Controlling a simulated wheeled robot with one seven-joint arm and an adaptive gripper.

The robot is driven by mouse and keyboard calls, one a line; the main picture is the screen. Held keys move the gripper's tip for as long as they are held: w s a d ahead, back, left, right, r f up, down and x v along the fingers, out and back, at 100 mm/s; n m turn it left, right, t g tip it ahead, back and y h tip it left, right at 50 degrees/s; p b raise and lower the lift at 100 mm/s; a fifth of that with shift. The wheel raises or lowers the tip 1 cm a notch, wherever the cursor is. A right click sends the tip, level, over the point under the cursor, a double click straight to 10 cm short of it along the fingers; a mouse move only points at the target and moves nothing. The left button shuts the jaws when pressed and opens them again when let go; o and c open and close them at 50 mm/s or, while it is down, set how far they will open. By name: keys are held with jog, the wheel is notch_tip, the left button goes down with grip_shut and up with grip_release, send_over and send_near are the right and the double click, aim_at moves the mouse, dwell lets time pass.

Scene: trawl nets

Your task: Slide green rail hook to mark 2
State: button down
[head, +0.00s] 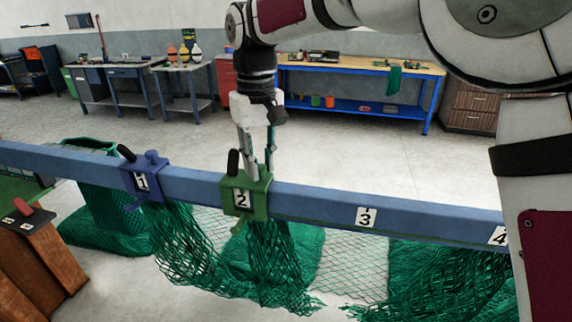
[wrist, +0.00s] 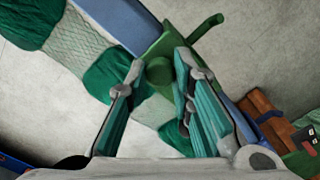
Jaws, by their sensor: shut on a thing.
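The green rail hook (head: 260,190) straddles the blue rail (head: 310,200), with a black-gripped lever at its upper left. The number 2 plate (head: 241,199) shows at the hook's front, framed by green. Green netting (head: 268,260) hangs below the hook. My gripper (head: 256,168) reaches down onto the hook from above. In the wrist view the hook (wrist: 182,45) lies between and beyond the fingers. My gripper (wrist: 163,70) is shut on the hook's round green knob (wrist: 159,73). The exact finger contact is hard to make out.
A purple hook (head: 146,177) sits at mark 1, left of the green one. Mark 3 (head: 366,217) and mark 4 (head: 499,236) are on bare rail to the right. A brown wooden stand (head: 40,255) is at lower left. Workbenches stand well behind, across open floor.

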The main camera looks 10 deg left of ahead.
jog(key=shift+a+r, duration=0.1)
jog(key=shift+a, duration=0.6)
jog(key=c, duration=1.4)
grip_release()
jog(key=shift+a, duration=0.1)
jog(key=shift+o, duration=0.2)
jog(key=shift+r, duration=0.15)
notch_tip(320, 180, up, 12)
jog(key=shift+f, duration=0.2)
jog(key=shift+d, duration=0.2)
